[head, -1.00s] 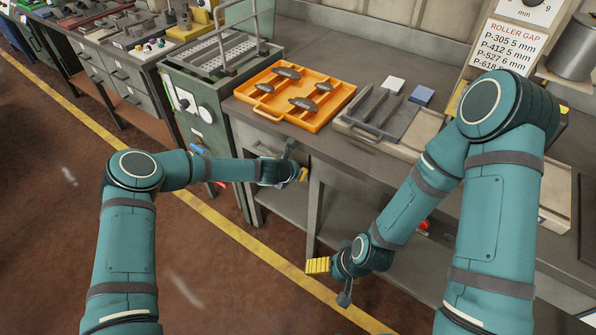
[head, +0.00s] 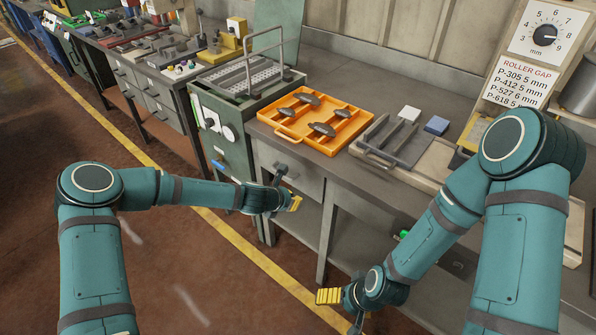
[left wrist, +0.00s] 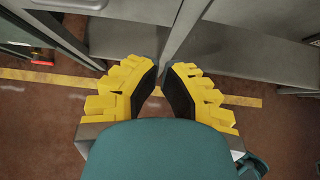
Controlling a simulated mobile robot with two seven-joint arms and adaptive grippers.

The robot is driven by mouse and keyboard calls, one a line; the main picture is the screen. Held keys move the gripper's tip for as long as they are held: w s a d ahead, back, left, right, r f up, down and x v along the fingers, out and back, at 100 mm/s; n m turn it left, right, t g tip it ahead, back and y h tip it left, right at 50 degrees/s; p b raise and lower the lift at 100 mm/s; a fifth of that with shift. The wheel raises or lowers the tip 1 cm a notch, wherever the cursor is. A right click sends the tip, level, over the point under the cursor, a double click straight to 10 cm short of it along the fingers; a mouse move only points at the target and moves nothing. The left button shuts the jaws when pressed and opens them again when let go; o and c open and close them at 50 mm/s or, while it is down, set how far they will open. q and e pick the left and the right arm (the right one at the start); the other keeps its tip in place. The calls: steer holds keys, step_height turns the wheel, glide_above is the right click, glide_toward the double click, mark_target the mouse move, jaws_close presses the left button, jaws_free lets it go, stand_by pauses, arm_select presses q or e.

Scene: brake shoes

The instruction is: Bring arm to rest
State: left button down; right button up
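My left gripper (head: 294,203) hangs over the floor in front of the bench, below the drawer front. In the left wrist view its two yellow fingers with black pads (left wrist: 162,75) stand apart with nothing between them, only floor and a cabinet edge beyond. My right gripper (head: 329,296) is low in front of the bench, near the yellow floor line. Its yellow finger shows edge-on, so its opening cannot be judged. Several dark brake shoes (head: 308,99) lie in the orange tray (head: 337,147) on the bench, away from both grippers.
The green cabinet (head: 236,148) is left of the bench. The floor (head: 180,245) between my arms is clear.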

arm_select(q)
steer(key=shift+s, duration=0.15)
steer(key=s+a+f+m+g, duration=0.1)
steer(key=s+a+m+g, duration=0.1)
steer(key=s+m, duration=0.7)
steer(key=s+a+f+m+g+y, duration=0.1)
steer(key=s+a+f+m+g, duration=0.1)
steer(key=s+m, duration=0.6)
steer(key=s+a+f+m+g+y, duration=0.1)
steer(key=s+a+f+m, duration=0.1)
steer(key=s+m, duration=0.7)
steer(key=s, duration=0.3)
steer(key=shift+a+f+m+g, duration=0.15)
steer(key=shift+m+g, duration=0.15)
steer(key=shift+g, duration=0.1)
